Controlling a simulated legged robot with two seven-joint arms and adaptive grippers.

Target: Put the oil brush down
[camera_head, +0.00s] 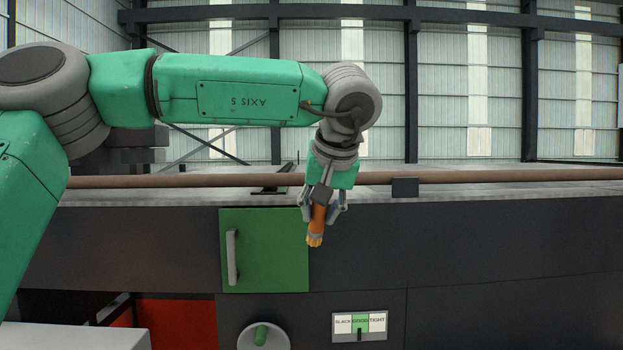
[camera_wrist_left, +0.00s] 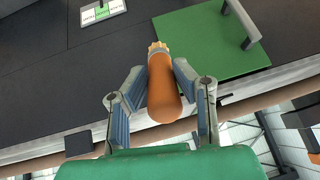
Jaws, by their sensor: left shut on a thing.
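The oil brush (camera_head: 318,222) has an orange-brown handle and a pale yellow bristle tip. My left gripper (camera_head: 322,208) is shut on its handle and holds it tip down, in front of the machine's dark face, near the right edge of the green door. In the left wrist view the brush (camera_wrist_left: 164,92) sits between the two grey fingers of the left gripper (camera_wrist_left: 158,85), with its bristles pointing away from the palm. My right gripper is not in view.
A long brown bar (camera_head: 460,177) runs along the machine top behind the gripper. The green door (camera_head: 270,260) has a grey handle (camera_head: 232,257). Below are a round knob (camera_head: 262,336) and a slack/good/tight gauge (camera_head: 359,325). A red panel (camera_head: 175,323) shows at lower left.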

